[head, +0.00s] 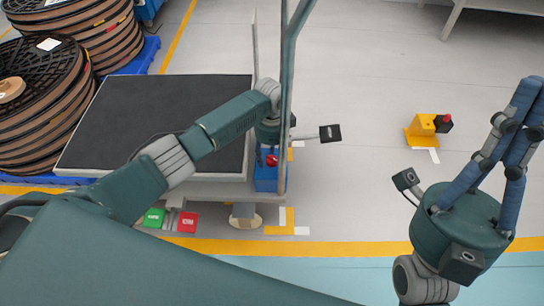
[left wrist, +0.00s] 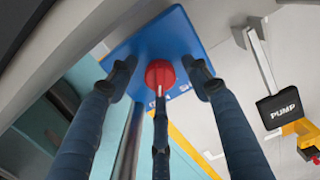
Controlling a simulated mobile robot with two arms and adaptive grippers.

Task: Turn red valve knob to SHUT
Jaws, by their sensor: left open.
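The red valve knob (left wrist: 160,75) sits on a blue panel (left wrist: 175,35) in the left wrist view, with a pale pointer line on it. In the head view the knob (head: 272,160) shows small on the blue panel (head: 268,184), below my left wrist. My left gripper (left wrist: 161,88) is open, with its three dark blue fingers spread around the knob; I cannot tell whether they touch it. Panel lettering is mostly hidden by the fingers. My right gripper (head: 505,135) is at the right of the head view, away from the panel; its finger opening is unclear.
A grey upright post (head: 287,80) stands close beside my left wrist. A black PUMP plate (left wrist: 282,108) on a bar is right of the panel. A dark-topped cart (head: 150,115) and cable reels (head: 35,100) are left. A yellow block (head: 423,128) stands on open floor.

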